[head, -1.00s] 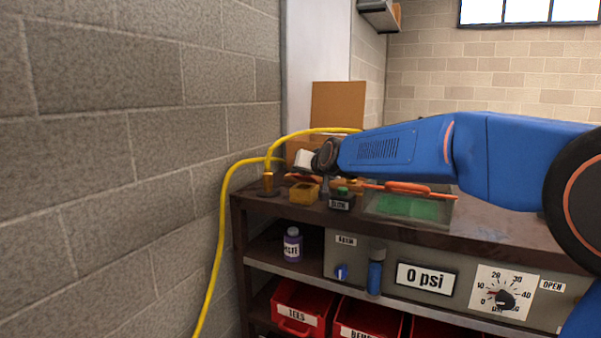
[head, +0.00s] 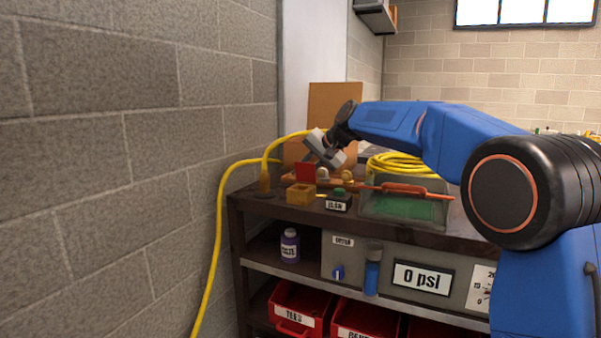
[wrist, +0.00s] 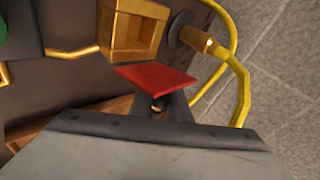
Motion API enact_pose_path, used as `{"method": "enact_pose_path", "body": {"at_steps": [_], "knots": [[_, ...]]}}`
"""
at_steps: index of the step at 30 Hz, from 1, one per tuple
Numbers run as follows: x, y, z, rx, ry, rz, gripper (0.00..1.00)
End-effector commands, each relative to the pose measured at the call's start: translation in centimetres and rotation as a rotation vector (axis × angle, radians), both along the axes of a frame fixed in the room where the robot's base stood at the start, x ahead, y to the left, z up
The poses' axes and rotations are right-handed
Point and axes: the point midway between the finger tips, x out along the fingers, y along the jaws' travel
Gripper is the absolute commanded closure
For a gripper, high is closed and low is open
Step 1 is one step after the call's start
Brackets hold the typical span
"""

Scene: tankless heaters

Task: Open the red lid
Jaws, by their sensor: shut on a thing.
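The red lid (head: 305,172) stands tilted up on the bench top, left of centre in the head view. In the wrist view the red lid (wrist: 157,80) is a flat red plate right at my fingertips. My gripper (head: 316,162) comes down at a slant from the upper right and meets the lid. In the wrist view my gripper (wrist: 158,103) is shut on the lid's near edge. The plate hides part of the fingertips, and the lid's hinge cannot be made out.
A brass box (head: 300,193) stands just in front of the lid. A green button block (head: 339,201) and a clear bin (head: 405,208) with an orange-handled tool on it lie to the right. A yellow hose (head: 219,215) runs along the left. A cardboard panel (head: 335,105) stands behind.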

Motion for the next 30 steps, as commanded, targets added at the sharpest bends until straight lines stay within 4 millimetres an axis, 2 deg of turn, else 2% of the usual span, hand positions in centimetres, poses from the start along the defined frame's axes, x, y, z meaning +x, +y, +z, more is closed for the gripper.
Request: {"method": "enact_pose_path", "body": {"at_steps": [6,15,30], "knots": [[0.58,-0.2,-0.58,0.058,0.161,0.0,1.0],[0.82,-0.27,-1.05,0.108,0.302,-0.001,1.0],[0.8,-0.3,-1.09,0.124,0.348,0.0,1.0]]}}
